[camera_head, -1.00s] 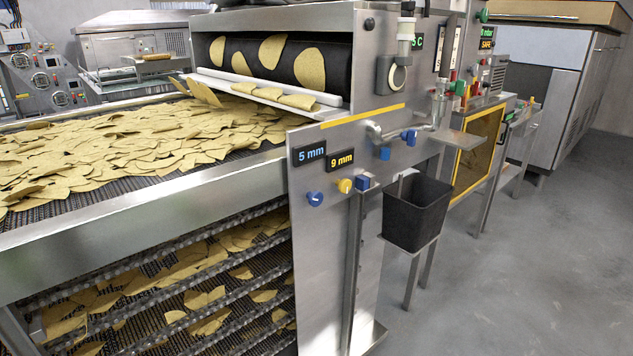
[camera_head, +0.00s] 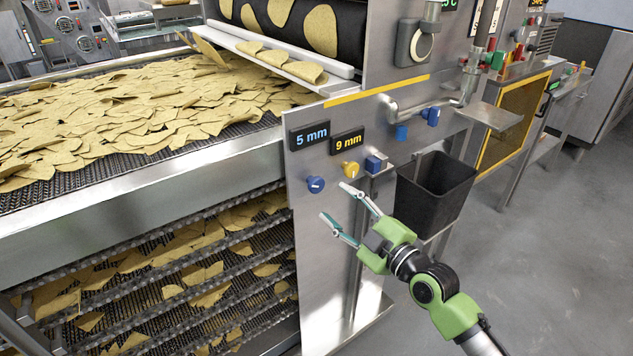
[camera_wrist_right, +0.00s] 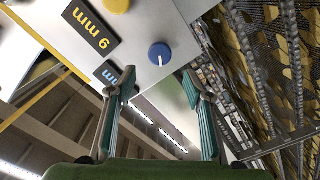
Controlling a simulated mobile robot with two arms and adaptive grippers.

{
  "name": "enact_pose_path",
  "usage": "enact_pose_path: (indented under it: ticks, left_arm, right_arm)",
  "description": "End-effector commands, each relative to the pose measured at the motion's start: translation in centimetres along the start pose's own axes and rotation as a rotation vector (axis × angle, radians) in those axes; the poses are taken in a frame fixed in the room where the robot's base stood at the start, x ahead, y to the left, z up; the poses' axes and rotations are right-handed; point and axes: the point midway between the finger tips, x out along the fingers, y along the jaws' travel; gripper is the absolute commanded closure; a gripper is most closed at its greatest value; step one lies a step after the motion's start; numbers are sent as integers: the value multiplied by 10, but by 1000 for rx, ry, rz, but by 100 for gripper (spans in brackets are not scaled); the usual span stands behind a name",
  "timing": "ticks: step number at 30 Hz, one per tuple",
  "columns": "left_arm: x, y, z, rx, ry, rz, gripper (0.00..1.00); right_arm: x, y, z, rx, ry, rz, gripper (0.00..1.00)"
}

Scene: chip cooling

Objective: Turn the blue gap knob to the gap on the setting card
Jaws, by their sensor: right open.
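The blue gap knob (camera_head: 316,184) is on the steel panel, below a display reading 5 mm in blue (camera_head: 310,136). A yellow knob (camera_head: 350,169) sits to its right, below a display reading 9 mm in yellow (camera_head: 347,142). My right gripper (camera_head: 336,202) is open and empty, in front of the panel, just below and right of the blue knob. In the right wrist view the blue knob (camera_wrist_right: 160,53) lies ahead, between and beyond the open fingers (camera_wrist_right: 160,85), with a white pointer line on it. I cannot make out a setting card. My left gripper is not in view.
A conveyor heaped with chips (camera_head: 130,130) is left of the panel, with racks of chips below. A black bin (camera_head: 437,190) hangs right of the panel. A blue block (camera_head: 375,164) juts out beside the yellow knob. The floor at right is clear.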

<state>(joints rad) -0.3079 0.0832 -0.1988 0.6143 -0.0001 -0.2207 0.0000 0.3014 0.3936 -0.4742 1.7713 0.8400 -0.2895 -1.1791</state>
Motion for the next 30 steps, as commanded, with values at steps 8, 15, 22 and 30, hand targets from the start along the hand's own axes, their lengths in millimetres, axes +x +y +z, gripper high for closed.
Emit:
enact_pose_path:
  ticks: [8, 15, 22, 30]
  left_arm:
    - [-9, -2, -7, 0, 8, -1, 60]
    - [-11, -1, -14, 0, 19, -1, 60]
    - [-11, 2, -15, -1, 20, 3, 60]
    - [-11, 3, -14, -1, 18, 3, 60]
  right_arm:
    - [52, 1, -2, 2, 1, 1, 53]
    - [81, 0, 0, 0, 0, 0, 53]
    - [91, 0, 0, 0, -1, 0, 53]
    - [91, 0, 0, 0, -1, 0, 59]
